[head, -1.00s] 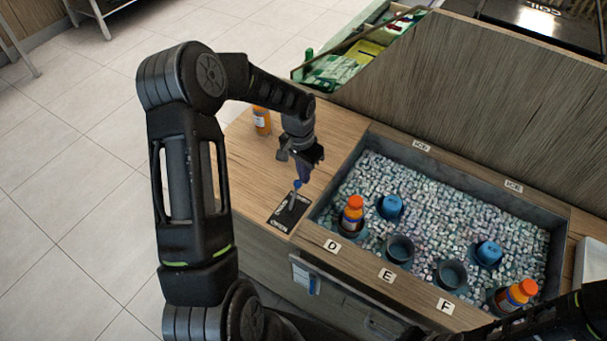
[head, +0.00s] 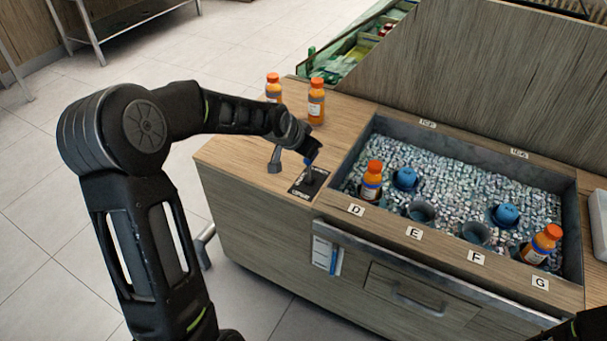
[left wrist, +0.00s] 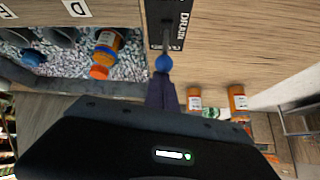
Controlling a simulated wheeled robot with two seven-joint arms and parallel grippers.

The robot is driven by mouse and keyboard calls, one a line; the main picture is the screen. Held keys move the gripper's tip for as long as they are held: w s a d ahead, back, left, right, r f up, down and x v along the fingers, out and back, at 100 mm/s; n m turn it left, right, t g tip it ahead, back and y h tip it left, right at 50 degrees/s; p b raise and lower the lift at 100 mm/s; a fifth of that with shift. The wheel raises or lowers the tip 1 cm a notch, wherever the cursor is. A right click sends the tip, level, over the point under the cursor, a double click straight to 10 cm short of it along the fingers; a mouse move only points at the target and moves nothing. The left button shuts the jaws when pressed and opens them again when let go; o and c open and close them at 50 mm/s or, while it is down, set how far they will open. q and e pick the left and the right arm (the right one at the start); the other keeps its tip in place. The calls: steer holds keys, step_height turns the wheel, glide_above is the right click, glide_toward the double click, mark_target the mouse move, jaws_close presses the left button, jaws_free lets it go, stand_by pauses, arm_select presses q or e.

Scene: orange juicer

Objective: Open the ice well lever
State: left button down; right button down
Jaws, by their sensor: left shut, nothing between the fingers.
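The lever has a blue knob (left wrist: 163,64) on a thin dark stem and rises from a black labelled plate (head: 307,184) on the wooden counter, left of the ice well. In the left wrist view the plate (left wrist: 167,25) shows the word DRAIN. My left gripper (head: 311,157) is at the lever's top in the head view. In the left wrist view its fingers (left wrist: 162,92) are together and their tips meet the knob in the picture; I cannot tell if they touch it. Nothing shows between them. My right gripper is out of view.
The ice well (head: 473,158) holds ice, cups, blue-topped items and orange bottles. Two orange bottles (head: 316,101) stand on the counter behind my left gripper. A metal rail (head: 420,270) runs along the counter front.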

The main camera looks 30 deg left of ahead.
arm_select(q)
steer(key=shift+s+f, duration=0.15)
steer(key=shift+s, duration=0.25)
steer(key=shift+r, duration=0.25)
steer(key=shift+w+f, duration=0.2)
steer(key=shift+w, duration=0.1)
steer(key=shift+s+r+p, duration=0.15)
steer(key=shift+r+p, duration=0.2)
steer(key=shift+r, duration=0.5)
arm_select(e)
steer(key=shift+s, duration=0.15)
